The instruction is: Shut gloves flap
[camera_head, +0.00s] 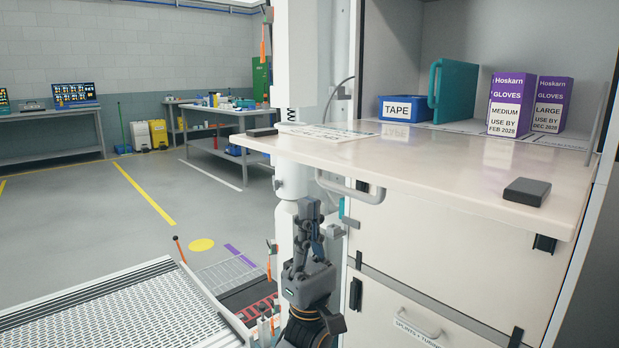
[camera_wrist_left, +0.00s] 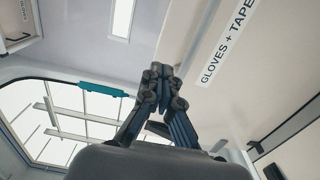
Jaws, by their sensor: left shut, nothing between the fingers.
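The gloves flap (camera_head: 450,175) is a cream panel folded down flat like a shelf in front of an open compartment. A pale handle (camera_head: 348,188) hangs below its left edge. In the left wrist view a cream panel (camera_wrist_left: 210,45), labelled GLOVES + TAPE, fills the upper right; it appears to be the flap's downward-facing side. My left gripper (camera_head: 309,206) points up, below and left of the flap near the handle. It is shut and empty; its fingertips also show in the left wrist view (camera_wrist_left: 165,72). Contact with the flap cannot be made out. My right gripper is not in view.
The compartment holds a blue TAPE box (camera_head: 405,108), a teal case (camera_head: 452,92) and purple glove boxes (camera_head: 511,103). Dark blocks (camera_head: 527,191) sit at the flap's corners. A lower flap with a handle (camera_head: 418,325) is below. A metal ramp (camera_head: 110,310) lies left.

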